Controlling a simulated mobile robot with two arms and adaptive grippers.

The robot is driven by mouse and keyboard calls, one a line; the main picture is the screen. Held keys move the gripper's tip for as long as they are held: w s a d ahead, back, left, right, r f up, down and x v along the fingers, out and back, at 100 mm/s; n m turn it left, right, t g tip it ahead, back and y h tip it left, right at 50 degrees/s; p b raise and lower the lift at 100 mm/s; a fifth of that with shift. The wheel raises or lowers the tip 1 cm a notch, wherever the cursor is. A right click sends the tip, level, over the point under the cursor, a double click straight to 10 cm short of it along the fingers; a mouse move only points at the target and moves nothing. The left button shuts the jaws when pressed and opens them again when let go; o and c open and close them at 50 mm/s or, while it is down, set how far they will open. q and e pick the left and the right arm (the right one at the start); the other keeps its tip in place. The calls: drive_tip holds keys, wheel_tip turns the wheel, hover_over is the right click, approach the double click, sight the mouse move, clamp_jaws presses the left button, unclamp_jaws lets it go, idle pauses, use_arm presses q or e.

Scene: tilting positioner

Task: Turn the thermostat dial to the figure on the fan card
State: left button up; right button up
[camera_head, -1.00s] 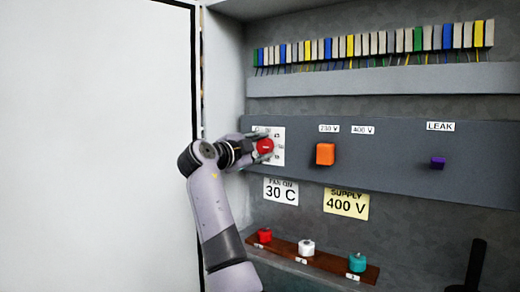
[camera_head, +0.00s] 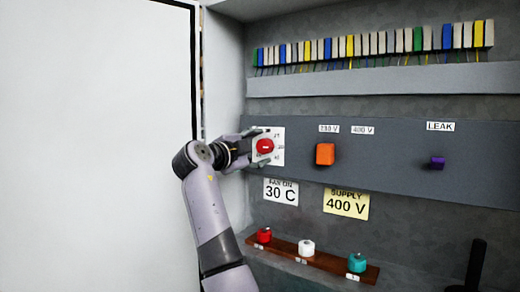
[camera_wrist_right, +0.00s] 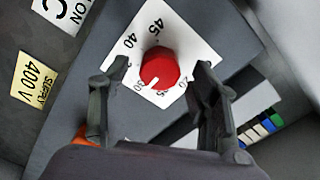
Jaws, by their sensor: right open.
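The red thermostat dial (camera_head: 264,146) sits on a white scale plate (camera_head: 279,135) on the grey panel. In the right wrist view the dial (camera_wrist_right: 160,68) has a white mark at its lower edge, which points between 30 and 25. The fan card (camera_head: 281,191) below the plate reads FAN ON 30 C. My right gripper (camera_head: 257,148) is open in front of the dial. In the wrist view its fingers (camera_wrist_right: 163,68) stand apart on either side of the dial, with gaps. They hide some figures. My left gripper is not in view.
To the right are an orange knob (camera_head: 325,154), a purple knob (camera_head: 438,163) and a yellow supply card (camera_head: 346,204) reading 400 V. Below, a brown strip (camera_head: 329,261) bears red, white and teal knobs. A white door (camera_head: 90,150) stands at the left.

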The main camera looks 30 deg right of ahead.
drive_tip(key=v, duration=1.1)
drive_tip(key=shift+d+f, duration=0.1)
drive_tip(key=shift+f, duration=0.05)
